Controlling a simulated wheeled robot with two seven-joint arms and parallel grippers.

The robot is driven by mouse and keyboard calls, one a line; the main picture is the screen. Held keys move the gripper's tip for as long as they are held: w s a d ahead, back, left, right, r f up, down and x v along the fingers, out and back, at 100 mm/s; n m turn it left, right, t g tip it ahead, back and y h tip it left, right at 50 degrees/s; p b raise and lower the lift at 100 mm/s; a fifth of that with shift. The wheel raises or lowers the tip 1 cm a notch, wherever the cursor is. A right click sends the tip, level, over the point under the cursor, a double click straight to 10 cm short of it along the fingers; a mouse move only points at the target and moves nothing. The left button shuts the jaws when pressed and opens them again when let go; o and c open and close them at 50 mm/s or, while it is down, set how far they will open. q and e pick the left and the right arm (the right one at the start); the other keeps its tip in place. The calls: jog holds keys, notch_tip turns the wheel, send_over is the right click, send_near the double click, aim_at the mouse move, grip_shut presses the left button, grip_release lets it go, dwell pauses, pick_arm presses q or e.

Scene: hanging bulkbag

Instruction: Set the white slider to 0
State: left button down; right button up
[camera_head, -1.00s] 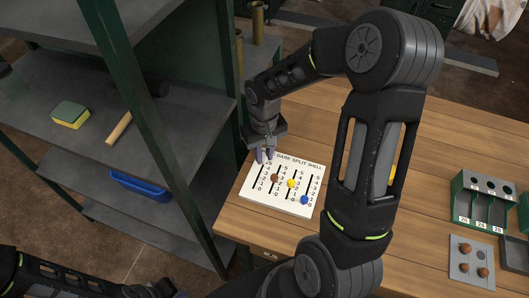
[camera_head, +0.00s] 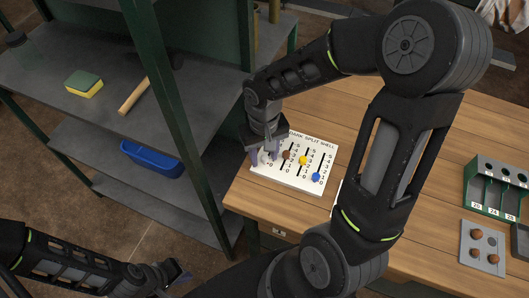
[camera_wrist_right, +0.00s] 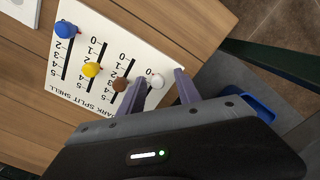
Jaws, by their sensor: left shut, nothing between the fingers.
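The white slider board (camera_head: 291,184) lies on the wooden table's left corner. The white slider knob (camera_wrist_right: 157,80) is beside a 0 label in the right wrist view, at the low end of its scale; its exact mark is partly blocked. My right gripper (camera_head: 265,161) is over the board's left side, with its fingers (camera_wrist_right: 164,86) apart around the white knob, and a gap shows at one finger. Brown (camera_head: 287,155), yellow (camera_head: 303,160) and blue (camera_head: 316,177) knobs sit on the other tracks. My left gripper (camera_head: 182,274) is shut and empty, low at the left, away from the board.
A grey shelf (camera_head: 100,135) stands left of the table, with a sponge (camera_head: 83,84), a wooden-handled tool (camera_head: 133,97) and a blue bin (camera_head: 151,163). A green numbered rack (camera_head: 497,188) and a plate with brown balls (camera_head: 482,249) stand at the right.

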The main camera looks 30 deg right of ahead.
aim_at(264, 159)
jog(key=shift+w+d+r, duration=0.1)
jog(key=shift+r, duration=0.45)
notch_tip(264, 159, up, 7)
jog(key=shift+f, duration=0.1)
jog(key=shift+f, duration=0.1)
dwell(0.5)
